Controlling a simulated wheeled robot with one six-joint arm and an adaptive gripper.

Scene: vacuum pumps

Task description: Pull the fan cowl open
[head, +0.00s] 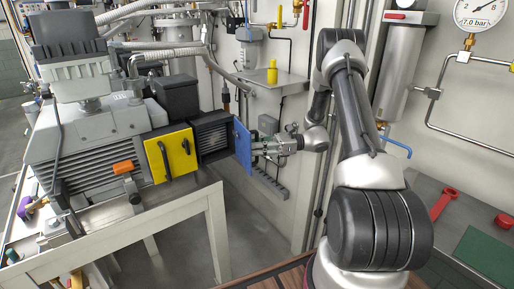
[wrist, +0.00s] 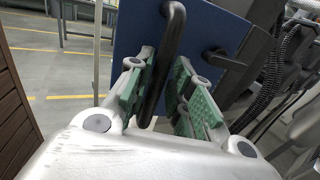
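The fan cowl is a flat blue panel (head: 242,146) at the right end of the pump's black finned housing (head: 212,136). In the wrist view the blue panel (wrist: 205,35) fills the upper middle. It carries a black bar handle (wrist: 172,45) and a smaller black knob or latch (wrist: 222,59). My gripper (head: 260,148) is at the panel's right face. In the wrist view its green-padded fingers (wrist: 165,92) stand on either side of the handle. The bar is close to the left pad, and a gap shows before the right pad.
A wall shelf (head: 272,80) with a yellow bottle (head: 272,72) is behind. A worktop with a red wrench (head: 443,203) lies right. Floor below the panel is clear.

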